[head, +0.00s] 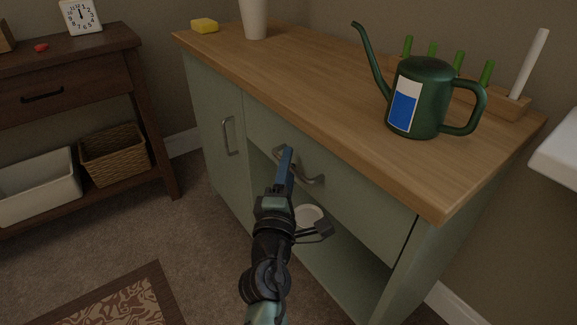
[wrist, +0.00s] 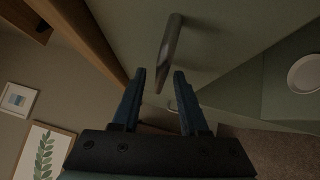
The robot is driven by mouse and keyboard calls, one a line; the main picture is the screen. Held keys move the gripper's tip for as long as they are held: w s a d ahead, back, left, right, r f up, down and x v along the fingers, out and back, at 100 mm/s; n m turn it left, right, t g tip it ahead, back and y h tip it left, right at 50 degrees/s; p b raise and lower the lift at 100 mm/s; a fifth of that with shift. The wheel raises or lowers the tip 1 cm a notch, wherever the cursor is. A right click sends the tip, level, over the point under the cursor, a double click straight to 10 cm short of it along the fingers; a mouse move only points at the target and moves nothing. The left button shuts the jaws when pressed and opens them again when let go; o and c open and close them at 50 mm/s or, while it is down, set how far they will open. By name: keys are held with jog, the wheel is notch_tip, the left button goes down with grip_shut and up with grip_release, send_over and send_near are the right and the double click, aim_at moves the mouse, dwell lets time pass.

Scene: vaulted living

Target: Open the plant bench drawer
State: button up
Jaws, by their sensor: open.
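The green plant bench has a wooden top (head: 300,70) and a drawer (head: 350,185) under it, whose front looks flush with the bench. The drawer's curved metal handle (head: 313,179) is partly hidden behind my gripper (head: 287,152). In the wrist view the handle (wrist: 169,42) runs down between the two blue fingertips of my gripper (wrist: 159,73). The fingers are open, one on each side of the handle in the picture. No contact with it shows, and I cannot tell how deep it sits between them.
A cabinet door with its own handle (head: 228,136) is left of the drawer. An open shelf below holds a white dish (head: 308,214). A green watering can (head: 424,97), a pale cup (head: 254,18) and a yellow sponge (head: 204,25) stand on top.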

jog(key=shift+w, duration=0.25)
grip_shut()
dwell(1.4)
